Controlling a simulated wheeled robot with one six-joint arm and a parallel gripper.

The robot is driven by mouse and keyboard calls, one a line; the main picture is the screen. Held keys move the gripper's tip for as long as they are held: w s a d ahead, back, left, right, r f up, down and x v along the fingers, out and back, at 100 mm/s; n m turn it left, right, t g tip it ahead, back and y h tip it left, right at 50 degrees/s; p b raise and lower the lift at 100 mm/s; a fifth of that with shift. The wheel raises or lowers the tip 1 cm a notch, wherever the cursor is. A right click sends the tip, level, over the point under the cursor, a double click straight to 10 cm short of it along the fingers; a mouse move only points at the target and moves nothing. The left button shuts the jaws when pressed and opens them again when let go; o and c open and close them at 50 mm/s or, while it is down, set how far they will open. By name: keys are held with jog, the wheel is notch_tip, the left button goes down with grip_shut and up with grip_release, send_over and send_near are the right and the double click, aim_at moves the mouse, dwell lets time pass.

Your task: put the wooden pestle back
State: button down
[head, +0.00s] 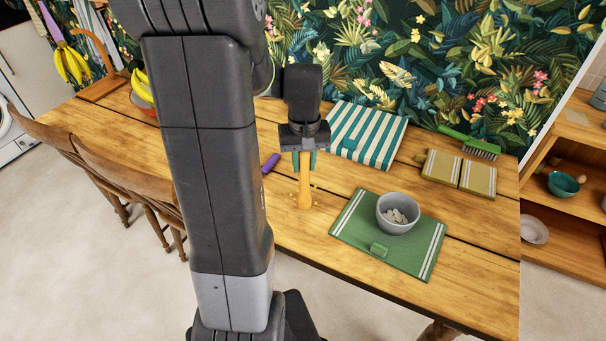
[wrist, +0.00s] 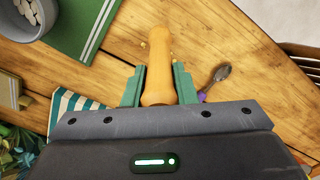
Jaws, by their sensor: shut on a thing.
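The wooden pestle (head: 304,190) is upright in my gripper (head: 304,161), its lower end at or just above the table; I cannot tell if it touches. In the wrist view the pestle (wrist: 158,60) lies between the two green fingers of my gripper (wrist: 158,72), which are shut on it. A grey bowl (head: 385,219) with pale pieces inside stands on a green mat (head: 350,226), to the right of the pestle. The bowl (wrist: 40,22) also shows at the wrist view's top left. My gripper hides the pestle's top end.
Crumbs lie around the pestle's foot. A purple-handled utensil (head: 270,163) lies just left. A striped cloth (head: 375,127), green brush (head: 470,144) and yellow cloths (head: 458,172) lie behind. A small green block (head: 379,250) is on the mat. A shelf with a teal bowl (head: 563,185) stands right.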

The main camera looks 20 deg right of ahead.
aim_at(304, 172)
jog(key=shift+f, duration=1.7)
jog(key=shift+f, duration=0.15)
jog(key=c, duration=1.2)
grip_release()
jog(key=shift+o, duration=0.2)
notch_tip(304, 172, up, 12)
jog(key=shift+r, duration=0.15)
